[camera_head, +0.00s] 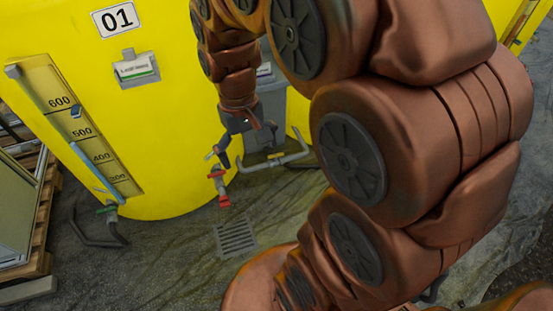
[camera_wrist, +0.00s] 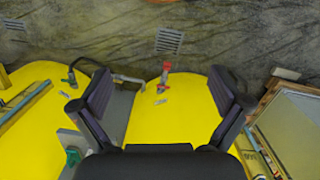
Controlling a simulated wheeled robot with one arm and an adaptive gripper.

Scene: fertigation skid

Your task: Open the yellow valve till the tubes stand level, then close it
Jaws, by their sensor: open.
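No valve with a clearly yellow handle can be made out. A red valve (camera_head: 222,200) stands at the foot of the yellow tank marked 01 (camera_head: 160,110); it also shows in the wrist view (camera_wrist: 166,67). A green valve (camera_head: 107,209) sits below that tank's level tube (camera_head: 90,160), whose scale runs from about 600 downward. A blue marker or fluid shows in the tube. My gripper (camera_head: 245,135) is in front of the tank's lower right, above the red valve. In the wrist view its fingers (camera_wrist: 160,104) are spread, with nothing between them.
In the wrist view a second yellow tank (camera_wrist: 35,115) stands at the left, with a green valve (camera_wrist: 70,78) near its foot. Grey pipe (camera_head: 275,161) runs low between the tanks. A floor drain (camera_head: 236,237) lies in front. A wooden pallet (camera_head: 40,215) is at the left.

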